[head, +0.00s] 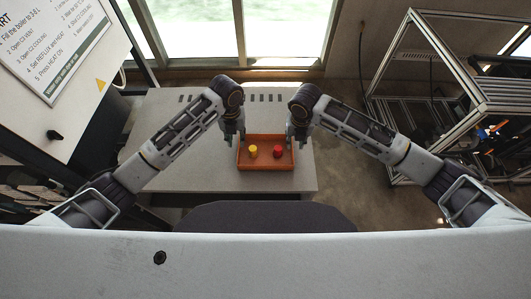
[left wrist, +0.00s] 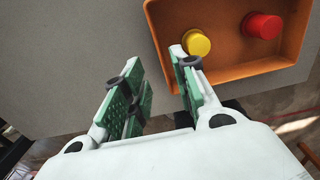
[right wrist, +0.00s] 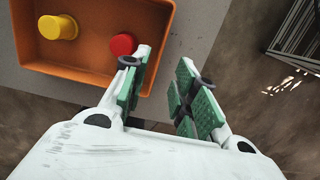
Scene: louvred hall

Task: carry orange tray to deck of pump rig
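The orange tray (head: 265,165) sits on a grey table in the head view, with a yellow cylinder (head: 253,151) and a red cylinder (head: 277,151) inside. My left gripper (head: 232,140) is at the tray's left end; in the left wrist view its green-padded fingers (left wrist: 157,95) are apart, with one finger overlapping the tray's edge. My right gripper (head: 297,138) is at the tray's right end; in the right wrist view its fingers (right wrist: 160,92) are apart, one overlapping the tray's edge. I cannot tell whether either touches the tray wall.
The grey table (head: 200,182) has free room around the tray. A metal-framed rig (head: 455,100) with equipment inside stands at the right. A panel with a printed sign (head: 55,40) stands at the left. Windows line the back.

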